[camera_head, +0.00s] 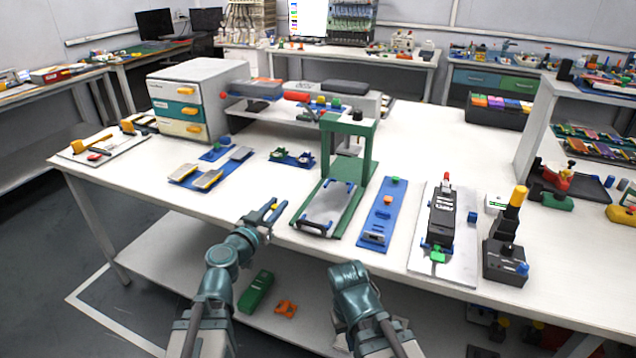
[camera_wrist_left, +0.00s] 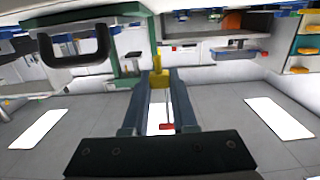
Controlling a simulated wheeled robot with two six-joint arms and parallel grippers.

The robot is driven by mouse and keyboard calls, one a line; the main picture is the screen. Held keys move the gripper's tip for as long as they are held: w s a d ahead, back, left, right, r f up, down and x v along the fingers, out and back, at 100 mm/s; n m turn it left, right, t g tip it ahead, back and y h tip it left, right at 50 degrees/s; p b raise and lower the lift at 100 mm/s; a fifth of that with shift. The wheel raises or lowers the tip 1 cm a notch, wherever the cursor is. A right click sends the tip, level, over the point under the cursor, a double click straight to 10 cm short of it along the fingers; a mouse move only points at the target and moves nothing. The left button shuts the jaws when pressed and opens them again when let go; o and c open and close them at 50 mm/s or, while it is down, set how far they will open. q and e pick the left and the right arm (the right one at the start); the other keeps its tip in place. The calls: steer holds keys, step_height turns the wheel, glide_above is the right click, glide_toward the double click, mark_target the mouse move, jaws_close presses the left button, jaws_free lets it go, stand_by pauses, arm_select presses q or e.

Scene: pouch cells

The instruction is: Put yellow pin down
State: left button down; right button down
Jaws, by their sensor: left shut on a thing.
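My left gripper (camera_head: 270,212) is at the front edge of the white table, left of the green press-like stand (camera_head: 346,170). It is shut on the yellow pin (camera_wrist_left: 158,76), which shows between the fingertips in the left wrist view. In the head view a small yellow spot of the pin (camera_head: 274,206) shows at the fingers. Most of the pin is hidden by the fingers. My right arm is at the bottom middle, in front of the table, and its gripper fingers are not visible.
A blue tray (camera_head: 186,180) with silvery-yellow cells is at left.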

arm_select(q)
steer(key=b, duration=0.1)
glide_above(255, 201)
steer(key=shift+w+f, duration=0.1)
steer(key=shift+f, duration=0.65)
step_height(255, 201, down, 4)
steer(key=b, duration=0.4)
steer(key=shift+r, duration=0.25)
steer(key=c, duration=0.7)
jaws_free()
steer(key=v, duration=1.2)
steer(key=shift+p, duration=0.35)
